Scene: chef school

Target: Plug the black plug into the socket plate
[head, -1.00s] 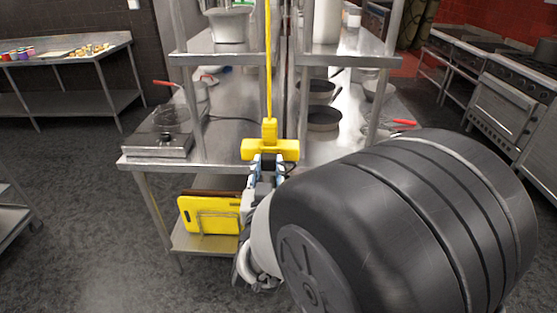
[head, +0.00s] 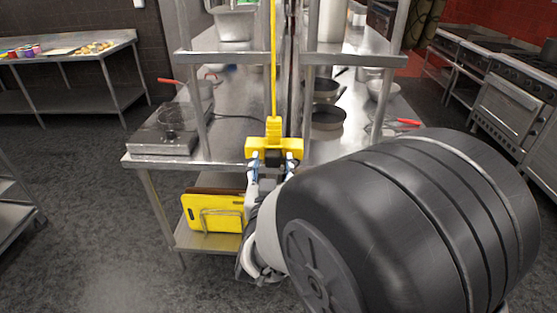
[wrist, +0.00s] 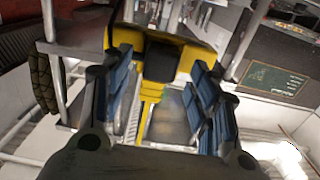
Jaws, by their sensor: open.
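The yellow socket block (head: 262,144) hangs on a yellow cord above the steel table's front edge. The black plug (head: 273,157) sits against the front of the block and looks seated in it; the contact face is hidden. In the wrist view the black plug (wrist: 160,62) shows against the yellow block (wrist: 190,56). My gripper (head: 273,168) is open just in front of the block, with one blue-padded finger on each side of the plug. In the wrist view there is a gap between the plug and each finger of my gripper (wrist: 163,80).
A portable cooker (head: 163,142) stands on the table at left, with a dark cable (head: 235,116) running right from it. Black pans (head: 328,117) stand at right. Steel shelf posts (head: 303,100) rise near the block. Yellow boards (head: 213,212) stand on the lower shelf.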

